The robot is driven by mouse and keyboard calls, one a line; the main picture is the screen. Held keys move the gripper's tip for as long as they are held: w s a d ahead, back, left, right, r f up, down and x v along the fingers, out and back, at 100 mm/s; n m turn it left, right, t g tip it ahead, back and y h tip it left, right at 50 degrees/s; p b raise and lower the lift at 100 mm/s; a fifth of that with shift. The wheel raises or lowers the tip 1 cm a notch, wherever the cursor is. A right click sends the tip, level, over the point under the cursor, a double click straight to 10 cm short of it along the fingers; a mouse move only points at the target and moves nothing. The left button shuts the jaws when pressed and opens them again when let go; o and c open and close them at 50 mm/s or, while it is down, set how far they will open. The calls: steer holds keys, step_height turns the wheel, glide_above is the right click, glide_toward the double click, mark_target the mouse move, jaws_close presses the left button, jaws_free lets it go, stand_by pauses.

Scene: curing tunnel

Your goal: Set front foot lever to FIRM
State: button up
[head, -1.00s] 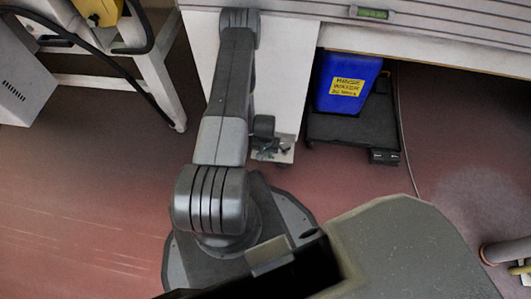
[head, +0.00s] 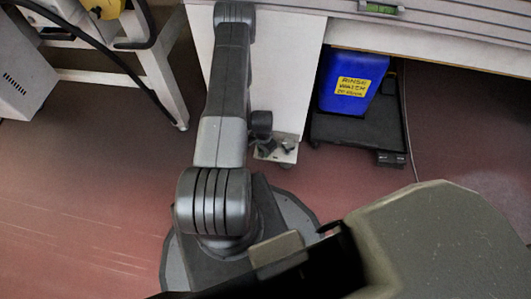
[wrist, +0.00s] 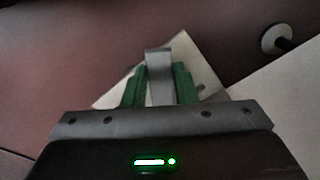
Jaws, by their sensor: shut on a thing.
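In the wrist view a grey lever (wrist: 158,62) stands between the green fingers of my gripper (wrist: 160,88), which are shut on it. A pale plate (wrist: 108,93) lies behind and below the fingers. Where the lever points and any FIRM marking cannot be read. In the head view a small pale foot plate (head: 266,154) with dark parts on it sits low at the front of the white cabinet (head: 290,75). My arm covers part of that area, and my fingers cannot be made out there.
A blue bin (head: 340,98) with a yellow label (head: 354,87) stands on a black wheeled base (head: 335,130) to the right. A white frame (head: 165,85) and a black hose (head: 90,45) are at the left. A round disc (wrist: 275,39) on a dark stem shows in the wrist view.

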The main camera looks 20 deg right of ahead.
steer(key=w+m+b, duration=0.1)
steer(key=m, duration=0.1)
steer(key=w+m+b, duration=0.1)
steer(key=m, duration=0.2)
steer(key=shift+w+a+f+m+b, duration=0.15)
steer(key=shift+m+b, duration=0.15)
steer(key=shift+b, duration=0.05)
steer(key=m, duration=0.1)
steer(key=w+m+b, duration=0.1)
steer(key=m, duration=0.1)
steer(key=shift+w, duration=0.1)
steer(key=shift+w+d+m+b, duration=0.2)
steer(key=shift+m+b, duration=0.15)
steer(key=shift+m, duration=0.25)
steer(key=shift+w+d+m+b, duration=0.15)
steer(key=shift+m+b, duration=0.15)
steer(key=shift+m, duration=0.3)
steer(key=o, duration=1)
